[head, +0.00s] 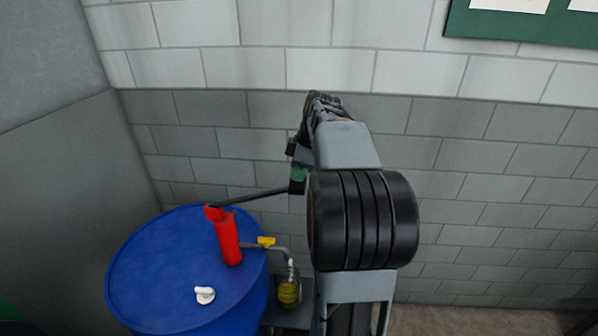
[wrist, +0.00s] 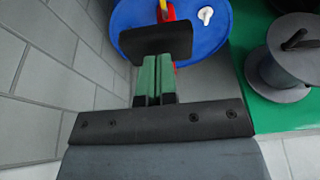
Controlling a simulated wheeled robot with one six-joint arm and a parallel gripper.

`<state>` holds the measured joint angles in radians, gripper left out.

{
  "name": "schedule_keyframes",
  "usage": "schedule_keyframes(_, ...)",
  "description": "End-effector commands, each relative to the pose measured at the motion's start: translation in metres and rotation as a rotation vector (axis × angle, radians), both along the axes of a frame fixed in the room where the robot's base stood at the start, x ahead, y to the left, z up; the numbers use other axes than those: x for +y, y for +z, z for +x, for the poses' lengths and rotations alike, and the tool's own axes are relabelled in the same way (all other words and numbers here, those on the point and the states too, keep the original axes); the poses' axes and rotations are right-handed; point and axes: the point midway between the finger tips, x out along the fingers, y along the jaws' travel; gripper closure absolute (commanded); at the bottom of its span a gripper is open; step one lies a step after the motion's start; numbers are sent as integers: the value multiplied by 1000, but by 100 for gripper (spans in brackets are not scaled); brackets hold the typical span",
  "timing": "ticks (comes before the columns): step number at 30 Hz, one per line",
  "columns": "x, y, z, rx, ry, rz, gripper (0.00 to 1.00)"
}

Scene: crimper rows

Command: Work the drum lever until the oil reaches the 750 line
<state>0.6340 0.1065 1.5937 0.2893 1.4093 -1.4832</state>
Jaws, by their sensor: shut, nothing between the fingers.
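A red pump (head: 228,238) stands on a blue drum (head: 150,270). Its dark lever (head: 250,195) runs right from the pump head, tilted slightly upward, to a black end pad (head: 297,188). My gripper (head: 298,176) is shut and empty, its green fingers just above the pad; I cannot tell whether they touch. In the wrist view the fingers (wrist: 158,65) are together, with the black pad (wrist: 155,41) right at their tips. A spout with a yellow valve handle (head: 266,242) leads to a clear vessel with yellow oil (head: 289,293). Its marks are too small to read.
A white cap (head: 205,295) sits on the drum top. A block wall (head: 480,150) stands close behind, and a grey panel (head: 60,180) is at the left. A grey spool (wrist: 285,62) stands on a green surface (wrist: 275,118) in the wrist view.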

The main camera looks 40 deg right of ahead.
Motion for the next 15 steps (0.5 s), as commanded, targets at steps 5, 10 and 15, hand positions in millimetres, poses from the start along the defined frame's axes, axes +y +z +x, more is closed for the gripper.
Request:
schedule_keyframes(5, 0, 0, 0, 0, 0, 0, 100)
schedule_keyframes(10, -2, -8, -2, -8, -1, 12, 100)
schedule_keyframes(15, -11, -42, -11, -67, -7, 77, 100)
